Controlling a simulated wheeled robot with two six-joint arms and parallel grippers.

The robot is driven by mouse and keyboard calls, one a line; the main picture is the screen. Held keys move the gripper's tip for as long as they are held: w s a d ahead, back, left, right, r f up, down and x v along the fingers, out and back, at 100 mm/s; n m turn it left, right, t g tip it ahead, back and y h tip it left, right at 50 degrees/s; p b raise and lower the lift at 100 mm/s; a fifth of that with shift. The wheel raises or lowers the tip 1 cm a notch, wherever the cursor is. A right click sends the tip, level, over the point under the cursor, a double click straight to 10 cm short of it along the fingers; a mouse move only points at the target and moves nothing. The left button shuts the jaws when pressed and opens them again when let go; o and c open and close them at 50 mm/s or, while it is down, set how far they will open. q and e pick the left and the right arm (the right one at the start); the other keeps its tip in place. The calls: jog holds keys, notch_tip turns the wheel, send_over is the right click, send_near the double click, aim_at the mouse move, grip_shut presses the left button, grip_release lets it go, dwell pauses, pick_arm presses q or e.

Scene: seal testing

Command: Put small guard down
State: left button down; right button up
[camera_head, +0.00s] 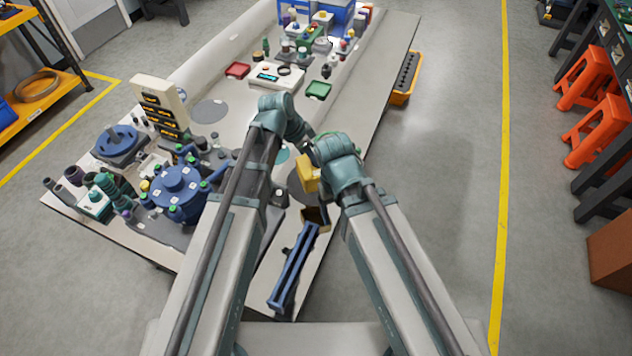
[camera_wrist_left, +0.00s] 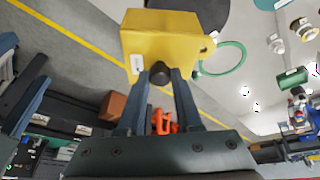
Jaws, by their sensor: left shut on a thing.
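The small guard, a yellow box-shaped cover (camera_wrist_left: 165,42) with a black knob (camera_wrist_left: 160,72), is in my left gripper (camera_wrist_left: 160,80). The two fingers are shut on the knob, and the guard is beyond the fingertips in the left wrist view. In the head view the yellow guard (camera_head: 308,173) shows between my two forearms, over the right part of the table (camera_head: 345,120), partly hidden by my right arm. I cannot tell whether it touches the table. My right gripper is hidden behind its own arm.
A thin green ring (camera_wrist_left: 226,58) and a dark round disc (camera_wrist_left: 205,10) lie near the guard in the wrist view. An open yellowish box (camera_head: 316,216) and a long blue frame (camera_head: 293,268) are on the near table. A blue round fixture (camera_head: 178,190) stands left.

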jog(key=shift+o, duration=0.2)
jog(key=shift+f+b, duration=0.6)
jog(key=shift+f, duration=0.15)
pick_arm(q)
jog(key=shift+n, duration=0.4)
jog(key=w, duration=0.1)
jog(key=w+f, duration=0.1)
jog(key=w, duration=0.3)
jog(key=shift+d+f, duration=0.2)
jog(key=shift+f, duration=0.2)
notch_tip(320, 180, down, 10)
jog(key=b, duration=0.9)
jog(key=shift+r+b, duration=0.2)
jog(key=shift+b, duration=0.2)
pick_arm(e)
notch_tip(320, 180, down, 10)
jog(key=shift+r, duration=0.1)
pick_arm(q)
jog(key=shift+f, duration=0.15)
jog(key=c, duration=0.6)
grip_release()
jog(key=shift+r, duration=0.2)
